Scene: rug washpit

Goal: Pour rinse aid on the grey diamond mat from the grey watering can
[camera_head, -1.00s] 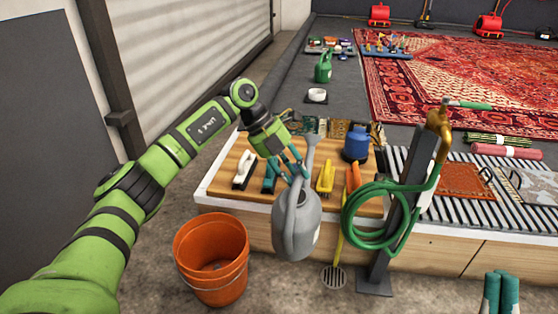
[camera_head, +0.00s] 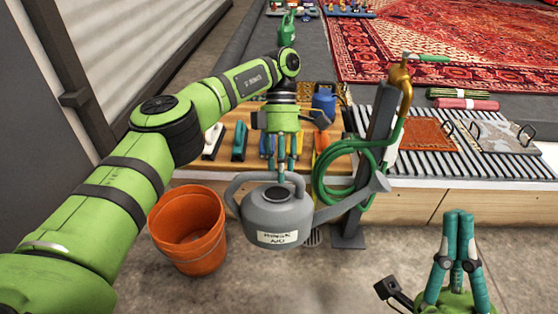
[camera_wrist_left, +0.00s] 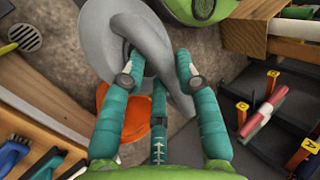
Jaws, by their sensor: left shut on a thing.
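The grey watering can (camera_head: 278,218) carries a rinse aid label and hangs roughly upright over the floor in front of the bench, its spout pointing right. My left gripper (camera_head: 281,176) is shut on its top handle. In the left wrist view the can (camera_wrist_left: 97,30) shows between and beyond the fingers (camera_wrist_left: 158,75). The grey diamond mat (camera_head: 497,136) lies on the slatted rack at the right, apart from the can; its pattern is hard to make out. My right gripper (camera_head: 459,222) points up at lower right, holding nothing visible; its finger opening is unclear.
A dark post (camera_head: 372,170) with a coiled green hose (camera_head: 330,180) stands behind the spout, between can and rack. An orange bucket (camera_head: 188,228) is on the floor at left. A brown mat (camera_head: 425,134) lies beside the grey one. Brushes and a blue jug (camera_head: 324,102) are on the bench.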

